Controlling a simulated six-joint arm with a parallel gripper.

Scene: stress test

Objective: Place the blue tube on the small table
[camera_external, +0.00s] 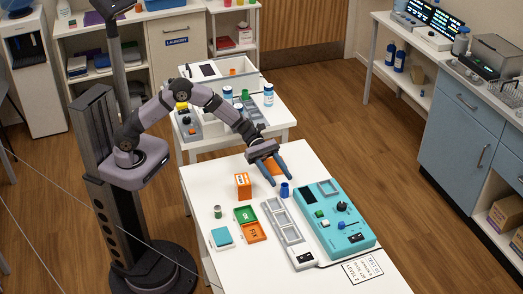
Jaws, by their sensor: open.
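On the near table are a teal device (330,222), a grey slotted tray (282,219), an orange box (243,186), green and orange trays (252,232) and a small jar (217,212). White bottles (268,95) and a white bin crowd the small table.

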